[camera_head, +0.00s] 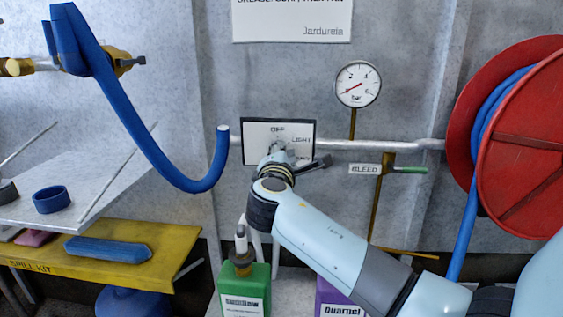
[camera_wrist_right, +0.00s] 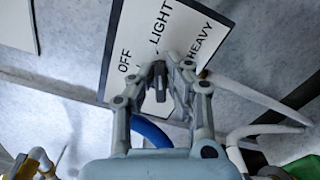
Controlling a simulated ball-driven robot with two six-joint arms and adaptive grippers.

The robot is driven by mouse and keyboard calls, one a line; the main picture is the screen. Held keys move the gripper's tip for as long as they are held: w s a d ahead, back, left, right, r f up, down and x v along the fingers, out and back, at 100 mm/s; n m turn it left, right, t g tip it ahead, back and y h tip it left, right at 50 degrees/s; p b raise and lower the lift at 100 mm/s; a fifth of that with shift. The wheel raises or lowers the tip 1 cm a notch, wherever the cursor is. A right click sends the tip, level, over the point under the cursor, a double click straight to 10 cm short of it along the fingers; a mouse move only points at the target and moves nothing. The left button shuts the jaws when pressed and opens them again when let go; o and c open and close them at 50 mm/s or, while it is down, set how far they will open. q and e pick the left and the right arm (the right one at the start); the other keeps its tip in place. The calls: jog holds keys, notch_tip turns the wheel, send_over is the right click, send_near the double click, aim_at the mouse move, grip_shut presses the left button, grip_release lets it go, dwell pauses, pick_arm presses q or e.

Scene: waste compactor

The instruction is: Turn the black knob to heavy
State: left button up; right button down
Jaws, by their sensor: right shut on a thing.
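The white panel with a dark frame (camera_head: 254,132) is on the wall and reads OFF at the top and LIGHT at the right; HEAVY is partly covered by my right gripper. In the wrist view the panel (camera_wrist_right: 133,32) shows OFF, LIGHT and HEAVY fanned around the black knob (camera_wrist_right: 157,86). My right gripper (camera_head: 279,146) is at the panel's middle, coming from below. In the wrist view its fingers (camera_wrist_right: 164,72) are shut on the knob. They hide part of it, so I cannot tell which word it points to. My left gripper is not in view.
A pale pipe (camera_head: 375,145) runs beside the panel, with a gauge (camera_head: 358,84) and a green-handled BLEED valve (camera_head: 408,170) to the right. A blue hose (camera_head: 150,145) hangs at left. A red hose reel (camera_head: 530,140) stands at right. Green (camera_head: 245,288) and purple (camera_head: 335,298) containers are below.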

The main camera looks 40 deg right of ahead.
pick_arm(q)
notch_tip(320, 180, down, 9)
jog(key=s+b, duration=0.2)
jog(key=b, duration=0.6)
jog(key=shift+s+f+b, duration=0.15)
jog(key=shift+b, duration=0.2)
pick_arm(e)
jog(key=shift+f+m, duration=0.35)
jog(key=shift+m, duration=1.45)
jog(key=shift+f+m, duration=0.3)
jog(key=shift+m, duration=1.5)
jog(key=shift+f+m, duration=0.35)
jog(key=shift+m, duration=1.45)
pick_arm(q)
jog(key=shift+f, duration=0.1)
pick_arm(e)
jog(key=c, duration=1.3)
grip_release()
jog(key=shift+c, duration=0.2)
jog(key=v, duration=0.7)
jog(key=shift+a, duration=0.3)
